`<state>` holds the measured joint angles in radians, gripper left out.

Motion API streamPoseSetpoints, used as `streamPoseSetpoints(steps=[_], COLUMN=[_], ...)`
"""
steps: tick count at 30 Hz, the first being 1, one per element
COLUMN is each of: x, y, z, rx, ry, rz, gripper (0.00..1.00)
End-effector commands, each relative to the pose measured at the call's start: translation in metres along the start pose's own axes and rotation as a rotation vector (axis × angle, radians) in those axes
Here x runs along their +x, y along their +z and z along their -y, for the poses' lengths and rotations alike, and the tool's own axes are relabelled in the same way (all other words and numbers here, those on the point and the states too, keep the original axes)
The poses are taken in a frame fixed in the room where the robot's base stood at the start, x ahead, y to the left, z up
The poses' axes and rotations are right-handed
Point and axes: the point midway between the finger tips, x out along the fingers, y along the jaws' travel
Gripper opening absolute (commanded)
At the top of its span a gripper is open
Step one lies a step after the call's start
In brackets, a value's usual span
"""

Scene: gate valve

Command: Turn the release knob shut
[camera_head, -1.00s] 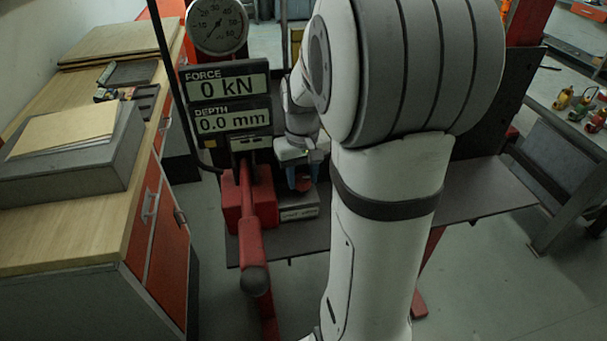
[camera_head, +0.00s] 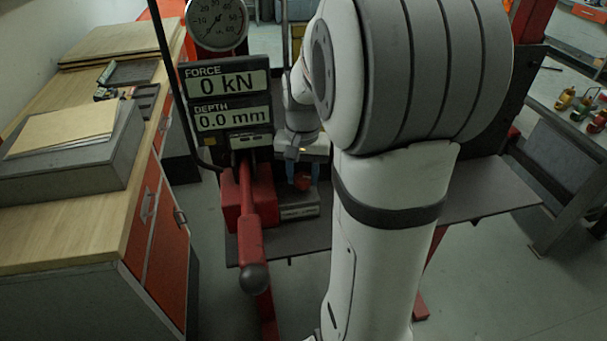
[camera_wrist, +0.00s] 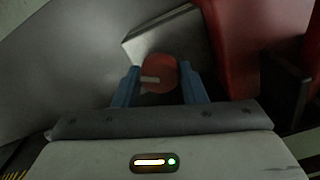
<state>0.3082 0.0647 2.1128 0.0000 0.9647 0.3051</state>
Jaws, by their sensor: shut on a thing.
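The release knob (camera_wrist: 160,73) is a round red knob with a pale bar mark across its face. In the wrist view it sits between the two blue fingers of my gripper (camera_wrist: 160,88), and the bar mark lies nearly level. In the head view the red knob (camera_head: 302,181) shows low in front of the pump, between the blue fingertips of my gripper (camera_head: 303,176). My gripper is shut on the knob. The lower part of the knob is hidden in shadow.
A red pump with a long handle (camera_head: 250,220) stands just left of my gripper. A readout (camera_head: 230,95) shows 0 kN and 0.0 mm below a dial gauge (camera_head: 216,20). A wooden bench (camera_head: 90,230) is at left. A grey plate (camera_head: 480,190) extends right.

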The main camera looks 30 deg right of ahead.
Motion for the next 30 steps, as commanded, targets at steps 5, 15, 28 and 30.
streamPoseSetpoints(steps=[5,15,28,30], x=[-0.0001,-0.0005,-0.0007,-0.0006], y=[-0.0004,-0.0005,-0.0006,-0.0006], z=[0.0001,-0.0001,-0.0003,-0.0004], rx=[0.092,0.168,0.17,0.17], ry=[-0.001,-0.001,-0.001,-0.001], rz=[-0.002,-0.002,-0.002,-0.002], gripper=[0.15,0.15,0.43,0.49])
